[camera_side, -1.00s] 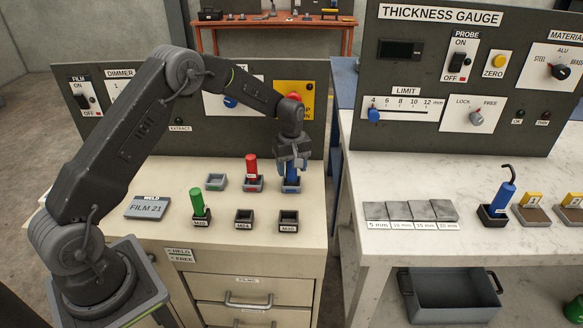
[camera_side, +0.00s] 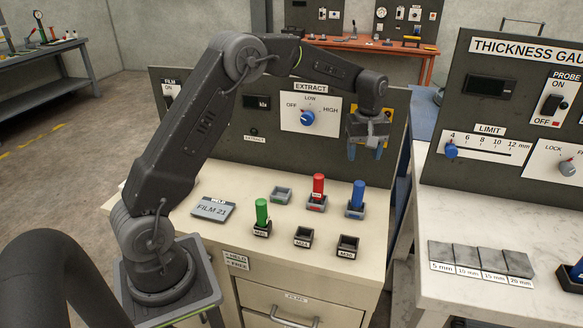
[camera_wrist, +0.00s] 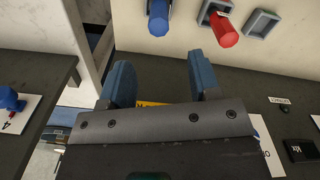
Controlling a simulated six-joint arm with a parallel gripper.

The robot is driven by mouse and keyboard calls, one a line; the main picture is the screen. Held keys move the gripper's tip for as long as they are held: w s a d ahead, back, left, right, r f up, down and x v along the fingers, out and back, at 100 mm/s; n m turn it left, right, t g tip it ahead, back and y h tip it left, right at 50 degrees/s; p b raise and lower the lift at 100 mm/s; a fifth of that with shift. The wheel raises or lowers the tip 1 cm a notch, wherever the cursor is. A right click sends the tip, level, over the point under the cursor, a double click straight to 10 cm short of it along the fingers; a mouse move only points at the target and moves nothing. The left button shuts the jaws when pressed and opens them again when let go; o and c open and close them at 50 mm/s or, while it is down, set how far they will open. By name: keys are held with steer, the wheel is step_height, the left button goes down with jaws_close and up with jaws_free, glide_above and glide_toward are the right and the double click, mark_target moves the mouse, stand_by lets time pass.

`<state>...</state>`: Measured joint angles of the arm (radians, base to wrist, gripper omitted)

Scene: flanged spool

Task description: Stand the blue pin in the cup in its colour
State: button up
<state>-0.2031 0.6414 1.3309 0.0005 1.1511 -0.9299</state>
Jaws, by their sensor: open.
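The blue pin (camera_side: 358,193) stands upright in the back-row cup with blue on it (camera_side: 355,213), at the right end of that row. In the wrist view the blue pin (camera_wrist: 158,18) is at the top edge, beyond my fingertips. My gripper (camera_side: 366,152) is open and empty, raised above the blue pin and apart from it. Its two blue fingers (camera_wrist: 161,78) have a clear gap between them in the wrist view. The pin's lower end is hidden inside the cup.
The red pin (camera_side: 318,185) stands in the cup left of the blue one. An empty grey-green cup (camera_side: 281,194) is further left. The green pin (camera_side: 262,212) stands in a dark front cup, beside two empty dark cups (camera_side: 303,237). A panel (camera_side: 270,125) rises behind.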

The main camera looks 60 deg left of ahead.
steer(key=s+d+r+m+t, duration=0.1)
steer(key=s+d+r+m, duration=0.2)
steer(key=s+r, duration=0.35)
steer(key=s+d+r+m+t, duration=0.2)
steer(key=s+d+r+m, duration=0.15)
steer(key=s+r, duration=0.3)
steer(key=s+d+f+m+t, duration=0.1)
steer(key=s+d+m, duration=0.1)
steer(key=s, duration=0.7)
steer(key=s+d+f+m+t, duration=0.1)
steer(key=s+m, duration=0.3)
steer(key=s, duration=0.6)
steer(key=shift+d+f, duration=0.3)
steer(key=shift+d, duration=0.3)
